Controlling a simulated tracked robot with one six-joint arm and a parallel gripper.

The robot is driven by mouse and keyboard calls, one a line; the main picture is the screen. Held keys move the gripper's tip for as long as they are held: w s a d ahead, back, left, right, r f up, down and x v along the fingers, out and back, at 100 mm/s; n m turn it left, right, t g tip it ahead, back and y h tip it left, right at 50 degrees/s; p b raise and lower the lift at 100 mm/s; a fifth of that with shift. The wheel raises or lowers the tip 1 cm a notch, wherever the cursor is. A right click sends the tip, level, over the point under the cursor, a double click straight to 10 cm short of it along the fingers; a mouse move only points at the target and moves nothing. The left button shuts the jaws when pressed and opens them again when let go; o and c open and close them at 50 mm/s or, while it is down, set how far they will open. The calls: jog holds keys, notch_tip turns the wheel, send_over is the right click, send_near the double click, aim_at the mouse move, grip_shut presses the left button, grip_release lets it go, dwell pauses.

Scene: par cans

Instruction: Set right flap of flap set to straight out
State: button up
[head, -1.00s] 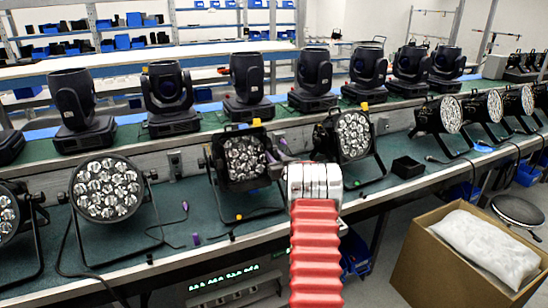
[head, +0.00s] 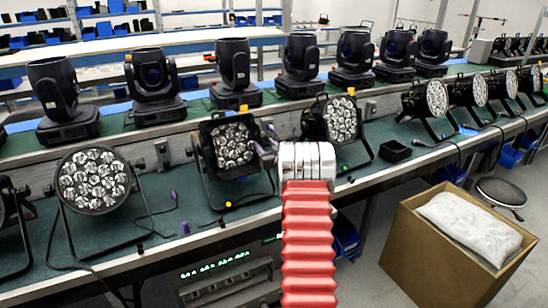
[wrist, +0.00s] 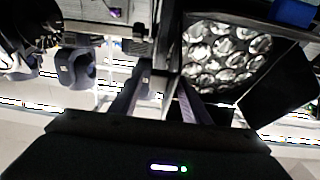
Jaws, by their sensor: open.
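The flap set is on the par can (head: 233,145) at mid-bench in the head view, with a dark square frame around its round lens. In the wrist view, which looks upside down, its lens (wrist: 225,55) is at upper right. A dark flap panel (wrist: 275,92) slants to the right of it. A thin dark upright strip (wrist: 168,45) left of the lens looks like the right flap nearly edge-on. My gripper (wrist: 158,100) is open, its two fingers apart below this strip; contact cannot be told. In the head view my gripper (head: 265,150) is at the par can's right side, partly hidden by my arm.
Another par can (head: 341,120) stands close on the right, and one (head: 93,180) on the left. Moving-head lights (head: 300,70) line the raised back shelf. A small black box (head: 395,151) lies on the bench. A cardboard box (head: 450,245) stands on the floor at right.

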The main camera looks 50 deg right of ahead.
jog(key=v, duration=1)
jog(key=shift+s+a, duration=0.25)
jog(key=shift+s, duration=0.05)
